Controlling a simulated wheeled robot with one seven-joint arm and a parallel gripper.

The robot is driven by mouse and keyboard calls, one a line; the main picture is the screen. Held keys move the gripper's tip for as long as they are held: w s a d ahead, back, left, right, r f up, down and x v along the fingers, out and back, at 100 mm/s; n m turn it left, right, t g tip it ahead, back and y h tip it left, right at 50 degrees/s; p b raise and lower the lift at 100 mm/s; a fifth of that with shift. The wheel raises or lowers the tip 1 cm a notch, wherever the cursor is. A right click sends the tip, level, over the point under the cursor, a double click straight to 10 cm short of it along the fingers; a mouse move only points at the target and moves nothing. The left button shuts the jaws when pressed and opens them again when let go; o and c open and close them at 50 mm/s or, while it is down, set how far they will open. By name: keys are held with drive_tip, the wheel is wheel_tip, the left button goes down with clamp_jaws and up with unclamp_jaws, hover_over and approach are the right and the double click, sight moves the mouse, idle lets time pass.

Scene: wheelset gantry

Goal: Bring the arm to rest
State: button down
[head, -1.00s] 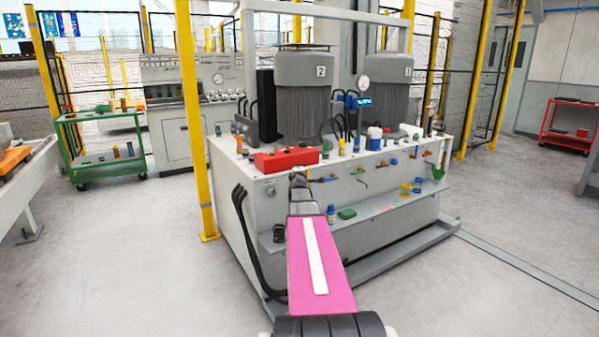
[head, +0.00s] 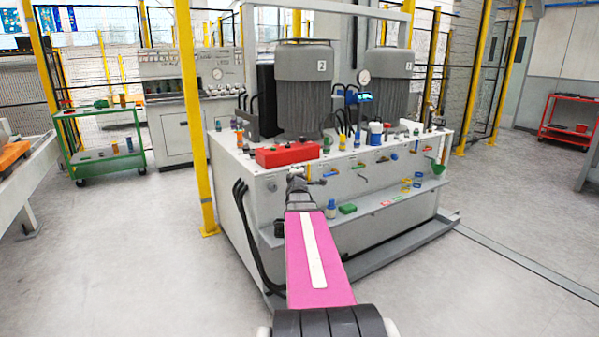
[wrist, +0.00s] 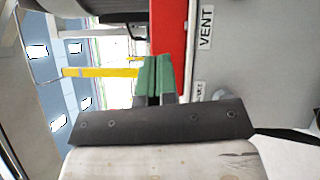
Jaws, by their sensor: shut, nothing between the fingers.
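My arm, with a pink link, reaches forward from the bottom of the head view toward the hydraulic unit (head: 245,200). My gripper shows in the wrist view (wrist: 153,78), its green-tipped fingers together with nothing between them. In the head view the gripper end is small and mostly hidden behind the wrist, near the unit's top front edge. A red box (head: 287,155) sits on that edge close by, and a red surface (wrist: 168,30) shows just beyond the fingertips in the wrist view. I cannot tell whether they touch.
Two grey motors (head: 303,92) stand on the unit. A shelf (head: 385,203) along its front bears a blue bottle (head: 331,209) and a green block (head: 348,209). A yellow post (head: 196,130) stands left of the unit. A green cart (head: 105,160) is further left.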

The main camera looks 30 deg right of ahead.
idle(0.3)
drive_tip(key=s+a+f+m+g+y, duration=0.25)
drive_tip(key=a+f+y, duration=0.25)
drive_tip(key=a+f, duration=0.5)
drive_tip(key=s+a+f+m+g+y, duration=0.2)
drive_tip(key=a+f+g+y, duration=0.35)
drive_tip(key=a, duration=0.75)
drive_tip(key=s+a+f+m+g, duration=0.4)
drive_tip(key=s+a, duration=0.3)
drive_tip(key=s, duration=0.2)
drive_tip(key=s+a+f+m+g, duration=0.4)
drive_tip(key=s+a+f, duration=0.3)
drive_tip(key=s, duration=0.2)
drive_tip(key=shift+s+a+m+h, duration=0.15)
drive_tip(key=shift+s+m+h, duration=0.05)
drive_tip(key=shift+m+h, duration=0.15)
